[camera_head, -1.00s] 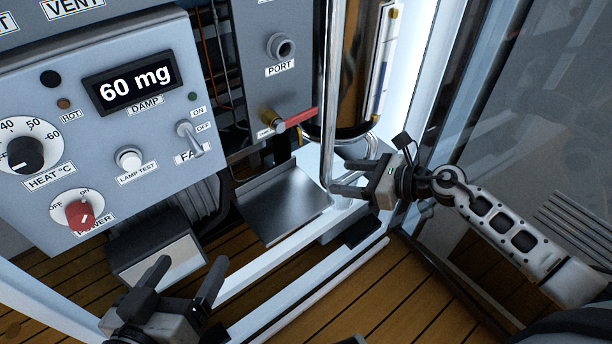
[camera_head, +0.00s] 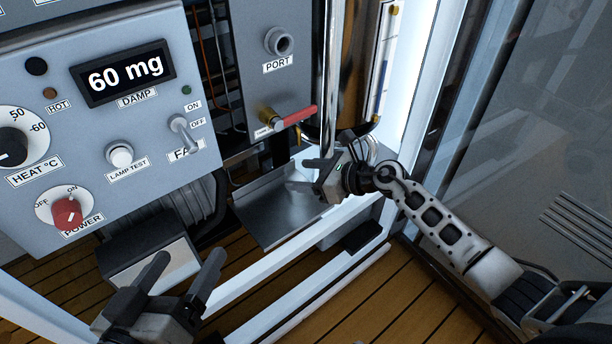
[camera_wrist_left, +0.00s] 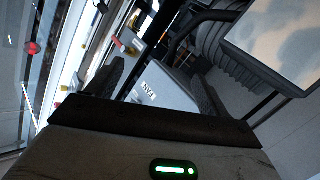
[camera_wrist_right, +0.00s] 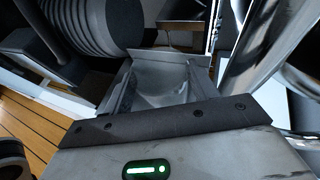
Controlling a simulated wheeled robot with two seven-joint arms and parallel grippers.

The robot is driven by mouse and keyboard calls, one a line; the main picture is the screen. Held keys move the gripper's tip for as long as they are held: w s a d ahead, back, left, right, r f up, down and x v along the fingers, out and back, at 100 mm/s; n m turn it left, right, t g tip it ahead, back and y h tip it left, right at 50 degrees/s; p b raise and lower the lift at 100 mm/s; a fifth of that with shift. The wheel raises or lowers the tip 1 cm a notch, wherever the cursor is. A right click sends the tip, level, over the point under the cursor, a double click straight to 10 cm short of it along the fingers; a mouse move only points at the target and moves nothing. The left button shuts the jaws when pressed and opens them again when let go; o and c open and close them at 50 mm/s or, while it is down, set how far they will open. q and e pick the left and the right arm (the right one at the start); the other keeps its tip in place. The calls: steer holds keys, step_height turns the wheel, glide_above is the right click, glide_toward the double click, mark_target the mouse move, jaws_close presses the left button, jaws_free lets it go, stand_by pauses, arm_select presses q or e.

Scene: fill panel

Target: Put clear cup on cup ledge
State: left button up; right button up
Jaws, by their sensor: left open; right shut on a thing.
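The clear cup (camera_wrist_right: 165,88) shows as a faint see-through shape between the fingers of my right gripper in the right wrist view. It is hard to make out in the head view. My right gripper (camera_head: 306,176) is shut on it, above the right part of the cup ledge (camera_head: 268,212), a bare metal plate below the red-handled valve. I cannot tell the gap between cup and ledge. My left gripper (camera_head: 184,268) is open and empty at the bottom left, in front of the panel's lower edge.
The red-handled valve (camera_head: 290,119) sticks out above the ledge. A shiny upright cylinder with a pipe (camera_head: 330,70) stands close to my right gripper. The control panel (camera_head: 150,140) is at the left, with a dark box (camera_head: 150,255) below it. A glass wall is at the right.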

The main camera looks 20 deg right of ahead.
steer(key=shift+f, duration=0.1)
steer(key=o, duration=1)
steer(key=shift+c, duration=0.2)
arm_select(q)
steer(key=shift+f, duration=0.1)
arm_select(e)
steer(key=shift+r, duration=0.35)
arm_select(q)
steer(key=shift+s+a+f+m+g+y+p, duration=0.25)
steer(key=shift+a+f+m+g+y+p, duration=0.25)
steer(key=shift+p, duration=0.75)
arm_select(e)
steer(key=v, duration=1.2)
steer(key=shift+f, duration=0.15)
arm_select(q)
steer(key=shift+f, duration=0.1)
